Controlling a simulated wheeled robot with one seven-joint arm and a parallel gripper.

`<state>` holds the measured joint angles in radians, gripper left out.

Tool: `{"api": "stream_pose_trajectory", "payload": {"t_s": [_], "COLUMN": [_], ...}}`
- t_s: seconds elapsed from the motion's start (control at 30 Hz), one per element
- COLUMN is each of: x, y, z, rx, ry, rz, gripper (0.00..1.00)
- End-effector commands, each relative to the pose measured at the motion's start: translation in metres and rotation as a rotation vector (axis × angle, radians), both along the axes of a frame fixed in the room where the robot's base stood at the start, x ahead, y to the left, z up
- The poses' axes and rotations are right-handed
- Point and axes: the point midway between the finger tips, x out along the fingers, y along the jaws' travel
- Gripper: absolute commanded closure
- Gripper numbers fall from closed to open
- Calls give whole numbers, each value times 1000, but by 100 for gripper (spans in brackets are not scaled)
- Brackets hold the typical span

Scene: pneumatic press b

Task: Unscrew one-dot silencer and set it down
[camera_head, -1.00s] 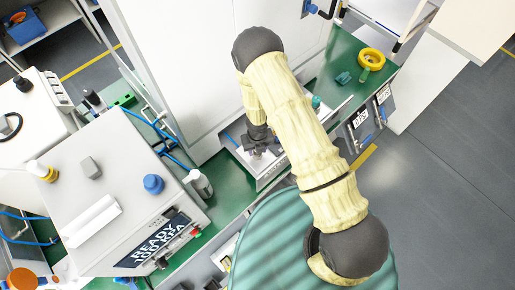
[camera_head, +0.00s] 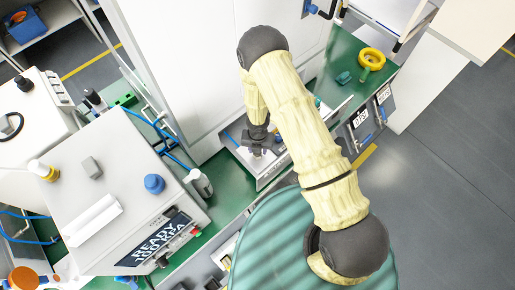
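My gripper (camera_head: 260,146) points down over a grey metal tray-like fixture (camera_head: 268,180) on the green bench. Small parts under the fingers are too small and too covered to make out. I cannot pick out the one-dot silencer or its dots. Whether the fingers are apart or shut on something is not clear. My cream-coloured arm hides the right part of the fixture. A teal part shows just right of the arm.
A grey box with a "READY 100 KPA" display (camera_head: 155,240) stands at left, with a blue knob (camera_head: 154,183) on top. A grey-white bottle (camera_head: 199,183) stands beside it. A tall white cabinet (camera_head: 200,70) is behind. A yellow ring (camera_head: 371,60) lies at the right back.

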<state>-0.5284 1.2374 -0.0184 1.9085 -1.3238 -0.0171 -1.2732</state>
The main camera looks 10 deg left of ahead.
Motion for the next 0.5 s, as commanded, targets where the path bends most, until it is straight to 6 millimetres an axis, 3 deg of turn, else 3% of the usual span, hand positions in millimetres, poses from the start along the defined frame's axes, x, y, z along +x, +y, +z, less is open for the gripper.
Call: {"api": "stream_pose_trajectory", "payload": {"t_s": [0.5], "x": [0], "y": [1], "z": [0], "rx": [1], "ry": [1], "rz": [-146], "gripper": [62]}}
